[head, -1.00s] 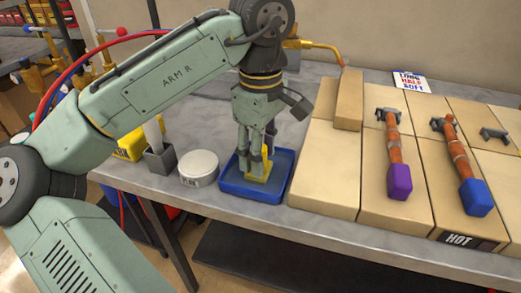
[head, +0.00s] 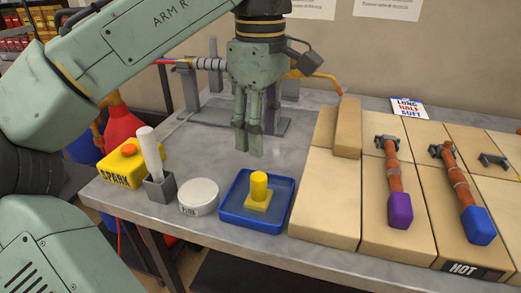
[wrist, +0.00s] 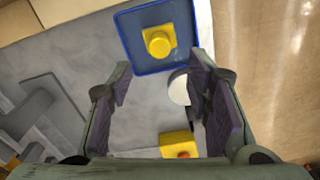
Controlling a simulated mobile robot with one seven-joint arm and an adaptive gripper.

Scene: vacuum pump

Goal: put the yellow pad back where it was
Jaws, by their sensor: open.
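The yellow pad (head: 258,198), a square plate with an upright round knob, sits inside the blue tray (head: 232,218) on the grey bench. In the wrist view the pad (wrist: 158,41) lies in the tray (wrist: 147,71) beyond the fingertips, at the top of the picture. My gripper (head: 248,150) is raised above and behind the tray, pointing down. Its fingers are apart with nothing between them. The fingers also frame the wrist view (wrist: 161,85), and they do not touch the pad.
A white round tin (head: 199,196), a grey holder with a white rod (head: 151,155) and the yellow SPARK box (head: 122,167) stand left of the tray. Tan blocks (head: 325,210) carrying purple- and blue-ended tools lie right. A clamp-like fixture (head: 205,85) stands behind.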

